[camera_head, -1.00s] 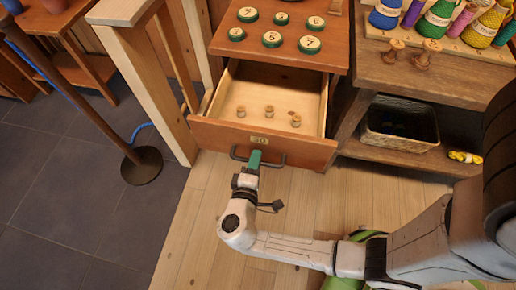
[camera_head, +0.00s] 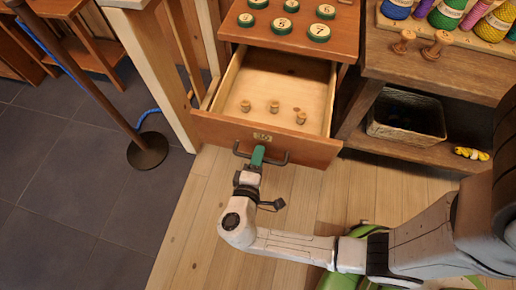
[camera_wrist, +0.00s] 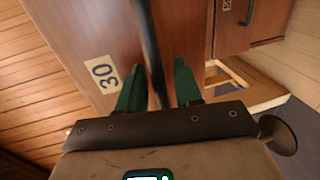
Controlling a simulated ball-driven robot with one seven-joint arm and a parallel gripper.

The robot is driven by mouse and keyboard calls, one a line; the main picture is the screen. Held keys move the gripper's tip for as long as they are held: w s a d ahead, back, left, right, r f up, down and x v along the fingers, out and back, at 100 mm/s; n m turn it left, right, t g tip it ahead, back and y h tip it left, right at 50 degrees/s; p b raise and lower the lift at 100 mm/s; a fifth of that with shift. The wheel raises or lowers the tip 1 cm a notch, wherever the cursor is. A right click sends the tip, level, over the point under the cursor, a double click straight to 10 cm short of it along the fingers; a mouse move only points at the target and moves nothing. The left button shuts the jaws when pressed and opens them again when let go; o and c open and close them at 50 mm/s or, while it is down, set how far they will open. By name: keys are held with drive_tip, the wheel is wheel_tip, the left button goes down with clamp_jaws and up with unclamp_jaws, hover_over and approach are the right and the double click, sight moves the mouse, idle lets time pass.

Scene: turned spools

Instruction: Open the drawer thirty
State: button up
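The drawer marked 30 (camera_head: 222,128) stands pulled out of the wooden cabinet, its inside showing with several small wooden spools (camera_head: 274,107) in it. Its dark bar handle (camera_head: 283,160) runs across the front; the handle also shows in the wrist view (camera_wrist: 146,35), beside the number plate (camera_wrist: 102,72). My gripper (camera_head: 257,157) is at the handle.
Green-capped numbered spools (camera_head: 283,25) stand on the cabinet top. A shelf to the right holds a basket (camera_head: 405,118) and yellow yarn (camera_head: 471,154). A post with a round base (camera_head: 148,152) stands left. Bare wooden floor (camera_head: 190,225) lies in front.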

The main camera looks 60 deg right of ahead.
drive_tip(key=v, duration=1.1)
drive_tip(key=shift+d, duration=0.1)
idle(0.5)
